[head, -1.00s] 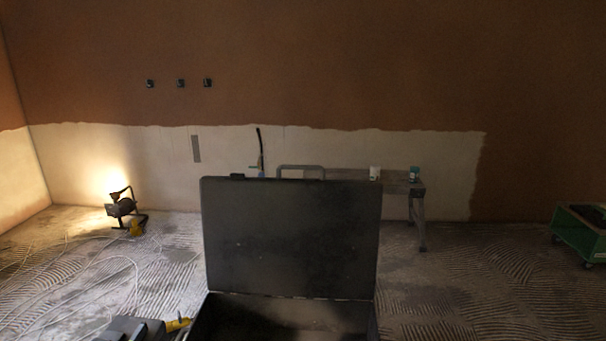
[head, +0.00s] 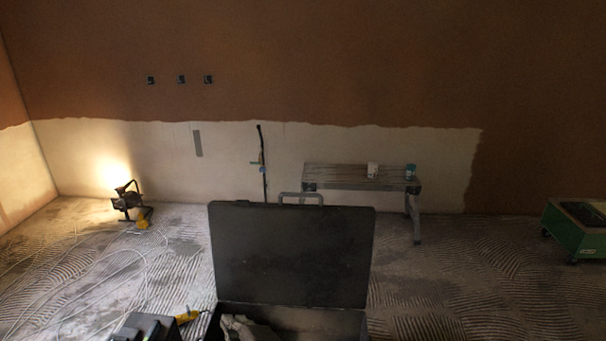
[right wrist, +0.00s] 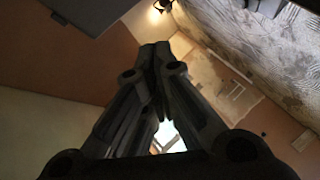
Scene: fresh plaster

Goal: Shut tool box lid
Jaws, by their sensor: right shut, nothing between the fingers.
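The tool box (head: 318,322) is dark and open at the bottom centre of the head view. Its lid (head: 292,258) stands up at the back, with a grey handle (head: 300,196) on its top edge. Grey lumpy contents (head: 247,328) show inside at the left; the front of the box is cut off by the frame. My right gripper (right wrist: 155,50) is shut and empty in the right wrist view, fingertips together. A dark flat panel fills that view's top left corner; I cannot tell whether it is the lid. My left gripper is not in view.
A lit work lamp (head: 127,201) stands at the left, with pale cable (head: 75,270) on the floor. A grey bench (head: 345,178) with two cups stands behind the lid. A green cart (head: 575,232) is at the right. A dark case (head: 145,327) sits left of the box.

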